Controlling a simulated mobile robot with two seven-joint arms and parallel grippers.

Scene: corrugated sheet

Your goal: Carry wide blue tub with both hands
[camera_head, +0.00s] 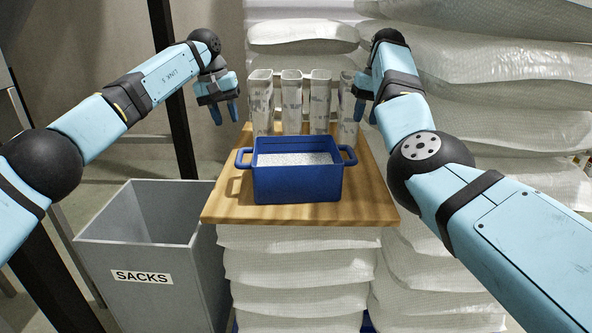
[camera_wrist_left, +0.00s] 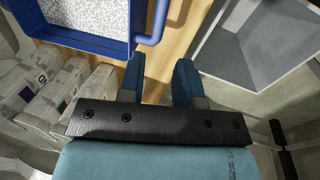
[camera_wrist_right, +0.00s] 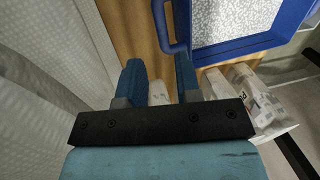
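The wide blue tub (camera_head: 297,184) stands upright on a wooden board, filled with white grainy material. It has a loop handle on each side, the left one (camera_head: 243,159) and the right one (camera_head: 348,155). My left gripper (camera_head: 224,114) is open and empty, above and behind the left handle. In the left wrist view the tub's handle (camera_wrist_left: 158,24) lies beyond the fingers (camera_wrist_left: 158,80), apart from them. My right gripper (camera_wrist_right: 161,80) is open and empty; the right handle (camera_wrist_right: 163,28) lies beyond its fingers. In the head view my right arm partly hides that gripper.
The wooden board (camera_head: 225,206) rests on stacked white sacks (camera_head: 300,268). Several tall pale bags (camera_head: 291,100) stand behind the tub. A grey bin (camera_head: 150,265) labelled SACKS stands at the left. More sacks (camera_head: 500,70) are piled high at the right.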

